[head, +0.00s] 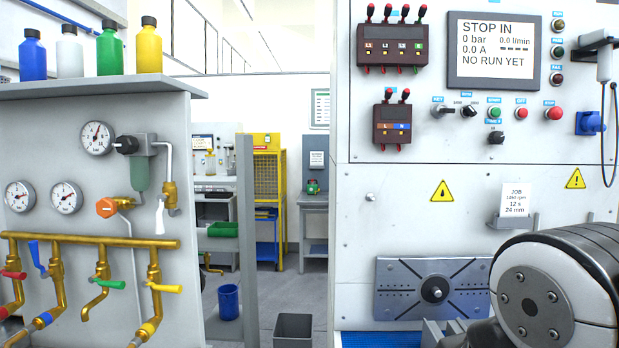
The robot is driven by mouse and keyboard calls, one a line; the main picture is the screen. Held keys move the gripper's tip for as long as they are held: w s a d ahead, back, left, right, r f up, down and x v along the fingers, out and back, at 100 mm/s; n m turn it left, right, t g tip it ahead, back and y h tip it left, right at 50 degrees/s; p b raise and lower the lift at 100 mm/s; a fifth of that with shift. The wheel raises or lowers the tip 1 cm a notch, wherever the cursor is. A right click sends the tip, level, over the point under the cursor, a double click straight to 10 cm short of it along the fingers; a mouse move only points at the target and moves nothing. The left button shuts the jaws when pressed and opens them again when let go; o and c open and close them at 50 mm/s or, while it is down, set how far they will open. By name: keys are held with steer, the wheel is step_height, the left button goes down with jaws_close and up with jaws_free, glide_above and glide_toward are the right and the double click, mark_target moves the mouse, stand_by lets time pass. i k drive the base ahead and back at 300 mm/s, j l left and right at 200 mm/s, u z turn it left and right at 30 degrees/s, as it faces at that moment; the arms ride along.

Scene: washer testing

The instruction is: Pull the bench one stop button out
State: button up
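The bench one stop button (554,113) is a red mushroom-shaped button under a small blue label. It sits at the right end of the button row on the grey-white panel. The display (495,51) above it reads "STOP IN", with 0 bar, 0.0 l/min and 0.0 A. A smaller red button (521,114) and a green button (494,113) sit left of the stop button. My arm fills the lower right corner, well below the button. My gripper's fingers cannot be seen, and nothing of mine touches the button.
A blue connector (590,123) and a hanging cable flank the button on the right. A card holder (514,210) juts out below. A slotted metal plate (405,288) is low on the panel. Left stands a pipe-and-gauge board (92,215) with bottles on top. The panel front is mostly clear.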

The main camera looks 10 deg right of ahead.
mark_target(556, 113)
steer(key=z, duration=1.3)
